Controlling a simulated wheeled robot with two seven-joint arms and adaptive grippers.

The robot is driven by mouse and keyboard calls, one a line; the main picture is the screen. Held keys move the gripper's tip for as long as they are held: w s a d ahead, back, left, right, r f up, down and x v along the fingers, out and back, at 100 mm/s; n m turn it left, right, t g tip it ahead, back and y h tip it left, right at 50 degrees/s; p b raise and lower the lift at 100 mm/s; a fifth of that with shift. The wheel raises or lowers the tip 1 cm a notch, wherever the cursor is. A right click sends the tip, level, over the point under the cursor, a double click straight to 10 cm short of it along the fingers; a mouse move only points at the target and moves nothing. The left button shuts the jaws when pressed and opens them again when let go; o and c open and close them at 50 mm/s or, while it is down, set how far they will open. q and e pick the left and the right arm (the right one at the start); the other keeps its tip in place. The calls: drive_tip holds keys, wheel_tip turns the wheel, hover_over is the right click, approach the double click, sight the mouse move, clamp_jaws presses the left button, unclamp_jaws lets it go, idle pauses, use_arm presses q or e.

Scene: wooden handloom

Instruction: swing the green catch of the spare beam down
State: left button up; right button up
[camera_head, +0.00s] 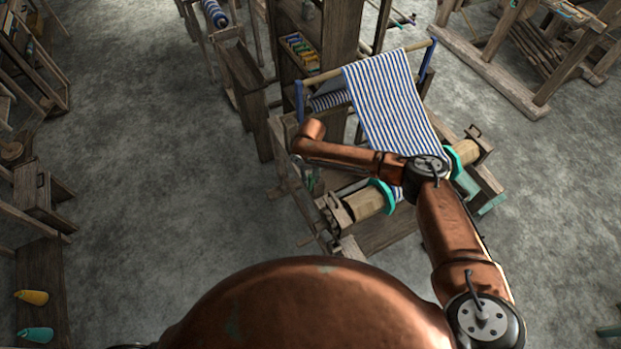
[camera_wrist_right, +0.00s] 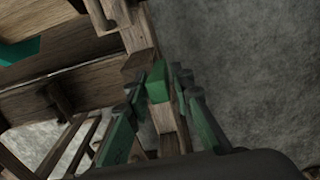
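My right arm reaches over the loom. Its gripper (camera_head: 309,176) is low at the loom's left side in the head view, small and partly hidden. In the right wrist view the green fingers of my right gripper (camera_wrist_right: 168,82) come close together at a wooden upright (camera_wrist_right: 139,35). A green block shows at the tips; I cannot tell whether it is the catch or part of a finger, nor whether the gripper holds it. A bare wooden beam (camera_head: 364,203) with turquoise end discs lies across the loom's front. My left gripper is not in view.
Blue-striped cloth (camera_head: 390,100) hangs over the loom's upper bar. A wooden cabinet (camera_head: 340,35) stands behind the loom. Yellow and turquoise cones (camera_head: 36,335) lie on a bench at the lower left. The grey floor left of the loom is clear.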

drive_tip(key=shift+s+r, duration=0.1)
drive_tip(key=c, duration=0.3)
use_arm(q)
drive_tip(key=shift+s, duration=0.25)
use_arm(e)
clamp_jaws()
